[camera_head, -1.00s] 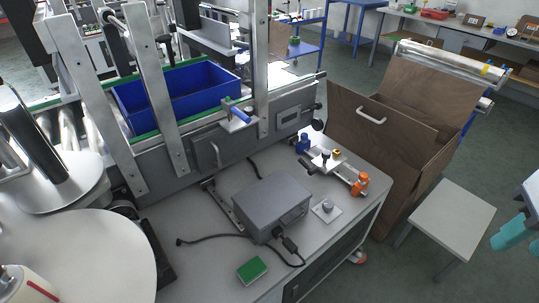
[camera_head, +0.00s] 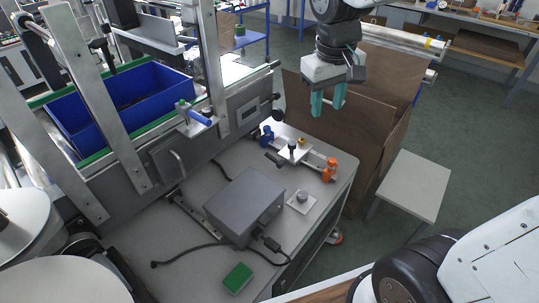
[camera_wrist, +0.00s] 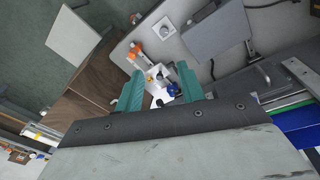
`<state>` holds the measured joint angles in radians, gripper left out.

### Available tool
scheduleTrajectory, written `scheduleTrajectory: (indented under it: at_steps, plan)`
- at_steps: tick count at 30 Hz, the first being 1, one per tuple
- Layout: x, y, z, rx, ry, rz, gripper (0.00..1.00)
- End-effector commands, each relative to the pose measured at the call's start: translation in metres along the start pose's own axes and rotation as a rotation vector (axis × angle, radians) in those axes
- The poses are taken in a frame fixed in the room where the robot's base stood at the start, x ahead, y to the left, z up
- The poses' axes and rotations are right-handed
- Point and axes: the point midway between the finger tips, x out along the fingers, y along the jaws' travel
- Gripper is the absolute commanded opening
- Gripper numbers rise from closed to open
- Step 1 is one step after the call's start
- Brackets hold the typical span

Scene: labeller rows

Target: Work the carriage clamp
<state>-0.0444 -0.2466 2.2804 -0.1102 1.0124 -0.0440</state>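A small slide assembly lies on the grey bench, with a pale carriage plate (camera_head: 291,153), a black knob (camera_head: 292,147), a blue part (camera_head: 267,135) at one end and an orange part (camera_head: 330,169) at the other. In the wrist view its orange part (camera_wrist: 138,49) and blue part (camera_wrist: 173,89) show near the fingers. A blue-handled clamp (camera_head: 199,117) sits on the machine's side rail. I cannot tell which is the carriage clamp. My gripper (camera_head: 328,101) has teal fingers, apart and empty, above and beyond the slide assembly in the head view. It also shows in the wrist view (camera_wrist: 160,85).
A grey box (camera_head: 244,204) with a black cable, a round knob on a plate (camera_head: 302,201) and a green pad (camera_head: 238,278) are on the bench. A blue bin (camera_head: 125,103) sits in the machine. A brown carton (camera_head: 345,135) and a pale stool (camera_head: 413,186) stand beyond the bench.

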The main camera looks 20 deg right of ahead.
Motion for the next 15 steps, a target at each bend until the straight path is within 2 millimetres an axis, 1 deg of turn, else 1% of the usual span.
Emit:
scheduleTrajectory:
  at_steps: [1,3,5,6,8,9,11,12,14,15]
  plan:
    - [0.013,0.001,-0.021,-0.020,-0.010,0.007,0.39]
    - [0.029,0.002,-0.049,-0.048,-0.013,0.018,0.39]
    - [0.044,0.003,-0.072,-0.073,-0.015,0.026,0.39]
    - [0.056,0.003,-0.086,-0.090,-0.016,0.032,0.39]
    - [0.074,0.002,-0.108,-0.116,-0.018,0.038,0.39]
    - [0.088,0.001,-0.122,-0.133,-0.020,0.044,0.39]
    - [0.110,-0.001,-0.142,-0.159,-0.021,0.049,0.39]
    - [0.125,-0.002,-0.155,-0.177,-0.022,0.053,0.39]
    - [0.149,-0.005,-0.173,-0.206,-0.024,0.058,0.39]
    - [0.167,-0.007,-0.184,-0.224,-0.026,0.060,0.39]
